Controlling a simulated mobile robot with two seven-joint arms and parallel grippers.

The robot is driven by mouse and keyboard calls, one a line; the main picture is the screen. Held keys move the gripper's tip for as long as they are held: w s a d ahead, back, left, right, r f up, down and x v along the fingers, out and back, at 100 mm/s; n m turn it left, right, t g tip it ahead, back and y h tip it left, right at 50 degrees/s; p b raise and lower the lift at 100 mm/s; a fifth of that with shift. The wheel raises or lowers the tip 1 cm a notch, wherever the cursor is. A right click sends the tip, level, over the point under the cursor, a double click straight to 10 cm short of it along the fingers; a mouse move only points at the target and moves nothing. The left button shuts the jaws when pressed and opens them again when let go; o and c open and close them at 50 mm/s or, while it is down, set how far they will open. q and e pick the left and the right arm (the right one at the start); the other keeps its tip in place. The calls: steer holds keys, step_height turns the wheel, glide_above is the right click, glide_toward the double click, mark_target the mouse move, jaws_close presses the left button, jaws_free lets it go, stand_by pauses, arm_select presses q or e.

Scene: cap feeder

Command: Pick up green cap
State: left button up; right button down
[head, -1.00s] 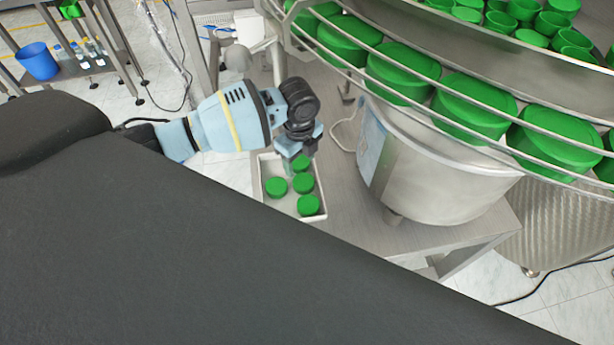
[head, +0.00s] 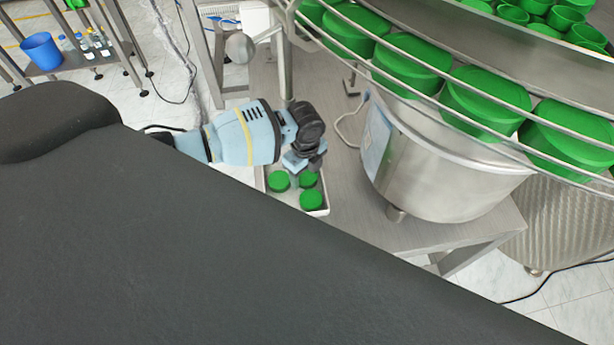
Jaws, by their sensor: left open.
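A small white tray (head: 322,211) sits on the metal table. Three green caps show in it: one at the left (head: 279,181), one at the right (head: 309,179) just in front of my gripper, and one at the front (head: 311,200). My left gripper (head: 302,165) is open over the back part of the tray, pointing down. It hides the back of the tray, so I cannot tell what lies between its fingers. My right gripper is not in view.
A round steel bowl (head: 440,165) stands on the table (head: 352,215) right of the tray. A curved rail (head: 400,92) with large green caps (head: 485,100) runs above it. A blue bucket (head: 41,52) is far left.

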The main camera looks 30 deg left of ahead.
mark_target(304, 176)
arm_select(q)
steer(key=shift+c, duration=0.3)
steer(key=c, duration=0.6)
steer(key=shift+o, duration=0.2)
steer(key=shift+r, duration=0.1)
